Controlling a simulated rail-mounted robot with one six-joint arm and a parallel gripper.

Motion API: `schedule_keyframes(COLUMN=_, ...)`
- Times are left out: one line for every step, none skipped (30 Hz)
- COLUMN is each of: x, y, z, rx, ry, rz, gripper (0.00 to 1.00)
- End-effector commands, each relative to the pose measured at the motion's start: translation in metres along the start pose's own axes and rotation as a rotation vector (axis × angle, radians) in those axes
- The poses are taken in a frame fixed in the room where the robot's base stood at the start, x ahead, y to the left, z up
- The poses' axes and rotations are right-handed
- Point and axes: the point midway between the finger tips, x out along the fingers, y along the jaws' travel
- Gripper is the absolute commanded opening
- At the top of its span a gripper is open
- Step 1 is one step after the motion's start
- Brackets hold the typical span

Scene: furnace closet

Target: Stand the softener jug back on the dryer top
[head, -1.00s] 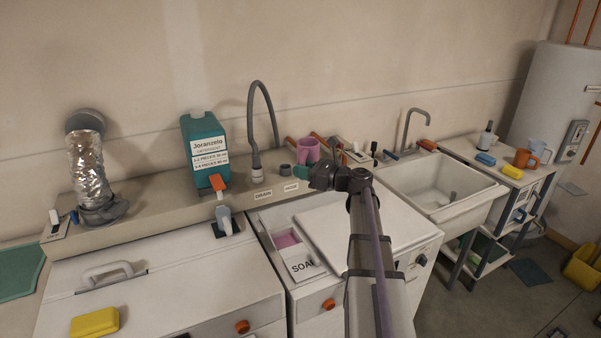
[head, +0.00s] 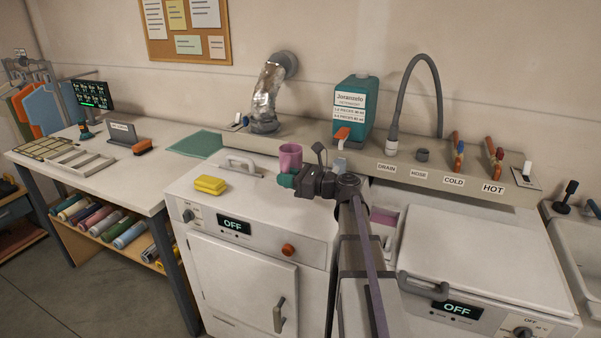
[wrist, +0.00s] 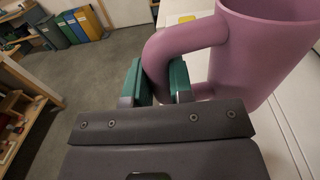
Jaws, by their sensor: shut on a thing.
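The softener jug is a mauve-pink jug (head: 291,155) with a loop handle. My gripper (head: 287,181) with green fingertips is shut on it, and in the wrist view the fingers (wrist: 160,85) close around the handle (wrist: 165,50). The jug looks upright, over or near the back of the white dryer top (head: 265,202). I cannot tell whether its base touches the surface.
A yellow sponge (head: 210,185) and a grey handle (head: 240,164) are on the dryer top, left of the jug. A teal detergent bottle (head: 355,106) and silver duct (head: 268,95) stand on the ledge behind. The washer (head: 480,250) is right, a work table (head: 125,175) left.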

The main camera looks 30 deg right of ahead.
Motion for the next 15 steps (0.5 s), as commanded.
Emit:
schedule_keyframes(x=0.0019, y=0.0054, z=-0.0185, rx=0.0, ry=0.0, rz=0.008, gripper=0.0)
schedule_keyframes(x=0.0029, y=0.007, z=-0.0195, rx=0.0, ry=-0.001, rz=0.011, gripper=0.0)
schedule_keyframes(x=0.0037, y=0.0082, z=-0.0191, rx=0.0, ry=-0.001, rz=0.013, gripper=0.0)
schedule_keyframes(x=0.0041, y=0.0086, z=-0.018, rx=0.0, ry=-0.001, rz=0.014, gripper=0.0)
schedule_keyframes(x=0.0042, y=0.0087, z=-0.0167, rx=0.0, ry=-0.001, rz=0.015, gripper=0.0)
schedule_keyframes(x=0.0042, y=0.0086, z=-0.015, rx=0.0, ry=-0.001, rz=0.015, gripper=0.0)
schedule_keyframes(x=0.0042, y=0.0084, z=-0.0144, rx=0.0, ry=0.0, rz=0.014, gripper=0.0)
schedule_keyframes(x=0.0041, y=0.0083, z=-0.0142, rx=0.0, ry=0.0, rz=0.014, gripper=0.0)
schedule_keyframes(x=0.0041, y=0.0083, z=-0.0141, rx=0.0, ry=0.0, rz=0.014, gripper=0.0)
schedule_keyframes(x=0.0041, y=0.0082, z=-0.014, rx=0.0, ry=0.0, rz=0.014, gripper=0.0)
schedule_keyframes(x=0.004, y=0.0082, z=-0.014, rx=0.0, ry=0.0, rz=0.014, gripper=0.0)
schedule_keyframes(x=0.0038, y=0.0082, z=-0.014, rx=0.0, ry=0.0, rz=0.014, gripper=0.0)
schedule_keyframes(x=0.0035, y=0.0081, z=-0.0141, rx=0.0, ry=-0.001, rz=0.014, gripper=0.0)
schedule_keyframes(x=0.0031, y=0.0081, z=-0.0141, rx=0.0, ry=-0.001, rz=0.014, gripper=0.0)
schedule_keyframes(x=0.0031, y=0.0081, z=-0.0159, rx=0.0, ry=-0.001, rz=0.014, gripper=0.0)
